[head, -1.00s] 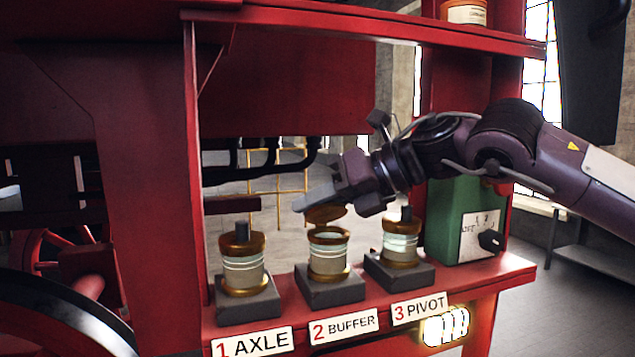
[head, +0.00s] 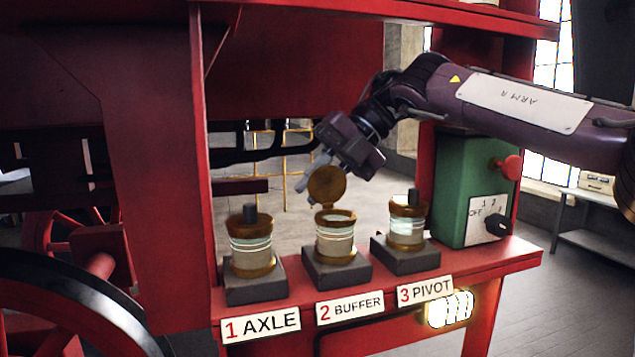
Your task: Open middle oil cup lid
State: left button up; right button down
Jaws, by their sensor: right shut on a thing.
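Three glass-and-brass oil cups stand in a row on dark blocks. The middle oil cup (head: 335,240), above the "2 BUFFER" label (head: 349,305), has its round brass lid (head: 327,185) swung up, nearly upright, at the back of the rim. The cup's mouth is uncovered. My right gripper (head: 313,180) is behind and above this cup, pointing down to the left, its fingers at the raised lid. The fingers are partly hidden by the lid, and it is shut on the lid. My left gripper is not in view.
The axle cup (head: 250,245) on the left and pivot cup (head: 407,225) on the right have closed lids with dark knobs. A green switch box (head: 476,190) with a red button stands right of the pivot cup. A red post and upper shelf frame the space.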

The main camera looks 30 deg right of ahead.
jog(key=shift+w+f+m+g, duration=0.15)
jog(key=shift+w+m+g, duration=0.15)
jog(key=shift+g, duration=0.3)
jog(key=shift+d, duration=0.1)
jog(key=c, duration=1.4)
grip_release()
jog(key=shift+o, duration=0.2)
jog(key=v, duration=0.7)
jog(key=shift+d+b, duration=0.35)
